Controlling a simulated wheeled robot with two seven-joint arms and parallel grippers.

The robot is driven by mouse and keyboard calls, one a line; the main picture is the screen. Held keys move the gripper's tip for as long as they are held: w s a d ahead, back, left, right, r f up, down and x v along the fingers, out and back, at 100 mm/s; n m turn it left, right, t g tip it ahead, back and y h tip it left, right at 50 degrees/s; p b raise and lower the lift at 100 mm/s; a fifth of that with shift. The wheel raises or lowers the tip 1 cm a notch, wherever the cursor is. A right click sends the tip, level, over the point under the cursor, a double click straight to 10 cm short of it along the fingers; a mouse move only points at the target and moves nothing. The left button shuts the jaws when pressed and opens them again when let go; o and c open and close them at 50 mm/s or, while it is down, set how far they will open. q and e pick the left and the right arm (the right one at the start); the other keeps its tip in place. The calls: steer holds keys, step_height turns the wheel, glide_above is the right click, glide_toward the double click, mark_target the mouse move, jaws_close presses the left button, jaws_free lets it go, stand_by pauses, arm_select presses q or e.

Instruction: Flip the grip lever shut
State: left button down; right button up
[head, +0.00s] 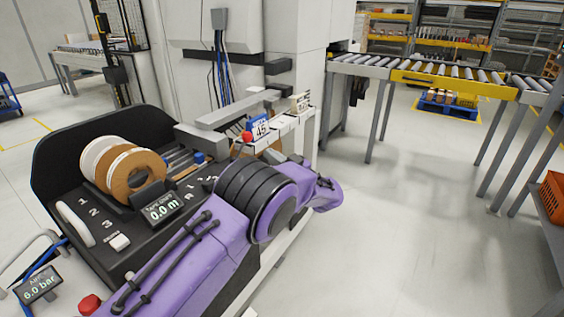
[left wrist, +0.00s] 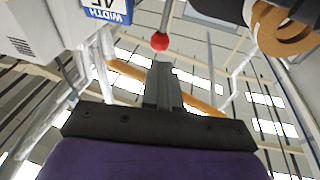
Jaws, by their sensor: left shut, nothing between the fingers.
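The grip lever's red ball knob (head: 247,137) shows in the head view beside the blue-and-white width sign (head: 261,128), on the near side of the machine's grey bars. In the left wrist view the red knob (left wrist: 160,41) sits on a thin grey rod. My left gripper (left wrist: 162,70) is shut and empty, its tips just below the knob in that picture. A small gap seems to show between them, but I cannot tell how far apart they are in depth. In the head view my purple arm hides the left gripper's fingers. My right gripper is not in view.
Rolls of edge band (head: 130,168) stand on the black machine panel (head: 95,215), near a small display (head: 163,208). A red button (head: 90,304) sits at the lower left. A roller conveyor (head: 450,80) stands behind right. The floor between is clear.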

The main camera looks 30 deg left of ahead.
mark_target(250, 138)
arm_select(q)
steer(key=x, duration=0.7)
steer(key=shift+p, duration=0.35)
steer(key=shift+a+r+p, duration=0.15)
steer(key=shift+r+p, duration=0.2)
steer(key=shift+p, duration=0.15)
steer(key=a+r+n+g+h+p, duration=0.1)
steer(key=a+r+g+h+p, duration=0.1)
steer(key=a+h+p, duration=0.8)
steer(key=w+a+r+p, duration=0.1)
steer(key=a+p, duration=0.3)
steer(key=p, duration=0.2)
steer(key=shift+r+n+h+p, duration=0.3)
steer(key=shift+r+n, duration=0.1)
steer(key=shift+a, duration=0.1)
